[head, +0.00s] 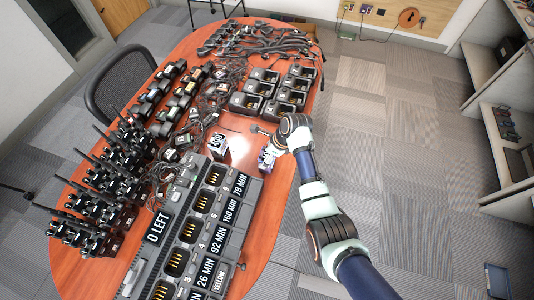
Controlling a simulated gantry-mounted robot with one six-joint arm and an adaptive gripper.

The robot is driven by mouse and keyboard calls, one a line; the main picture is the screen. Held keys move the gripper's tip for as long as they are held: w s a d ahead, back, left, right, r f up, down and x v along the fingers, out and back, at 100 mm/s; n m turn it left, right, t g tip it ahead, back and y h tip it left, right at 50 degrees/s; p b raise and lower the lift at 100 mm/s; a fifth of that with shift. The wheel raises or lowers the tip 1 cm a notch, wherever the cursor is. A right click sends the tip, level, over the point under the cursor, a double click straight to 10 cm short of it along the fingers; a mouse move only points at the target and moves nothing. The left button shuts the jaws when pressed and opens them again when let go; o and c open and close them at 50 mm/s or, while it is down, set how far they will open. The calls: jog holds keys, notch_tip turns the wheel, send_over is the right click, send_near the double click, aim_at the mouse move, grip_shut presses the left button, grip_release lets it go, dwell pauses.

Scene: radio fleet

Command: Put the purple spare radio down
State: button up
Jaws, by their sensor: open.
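My gripper (267,160) is open, low over the right side of the wooden table, just right of a small box reading "0:00" (218,146). A small purple-blue patch shows at the gripper. I cannot tell whether it is the purple spare radio or part of my gripper, and no other purple radio is clear. The long charger (205,225) lies in the front of the table, left of and nearer than the gripper. Its pockets look empty, and its labels read "79 MIN", "160 MIN", "92 MIN", "26 MIN" and "0 LEFT".
Black radios with antennas (100,190) stand along the table's left side. Several single chargers (262,90) sit behind my gripper, with cables (255,40) at the far end. A small patch of bare table (238,128) lies left of my wrist. A chair (122,85) stands at the left.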

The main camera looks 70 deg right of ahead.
jog(key=p+v, duration=0.4)
jog(key=v, duration=0.8)
jog(key=shift+r, duration=0.2)
jog(key=shift+w, duration=0.1)
jog(key=w+a+r+n+t+h, duration=0.1)
jog(key=w+a+r+n, duration=0.2)
jog(key=w+a+n, duration=0.35)
jog(key=w+a+r+n+t, duration=0.1)
jog(key=w+a+r+n, duration=0.2)
jog(key=a+n, duration=0.6)
jog(key=w+a+r+n+t+h, duration=0.1)
jog(key=w+a+r+n+t, duration=0.3)
jog(key=a, duration=0.6)
jog(key=s+a+r+n+t, duration=0.1)
jog(key=a+r+n, duration=0.3)
jog(key=a+n, duration=0.3)
jog(key=s+a+r+n+t+y, duration=0.1)
jog(key=a+r+n, duration=0.4)
jog(key=a+n, duration=0.3)
jog(key=a, duration=0.2)
jog(key=shift+s+a+r+y, duration=0.2)
jog(key=shift+s+a+y, duration=0.1)
jog(key=shift+a, duration=0.05)
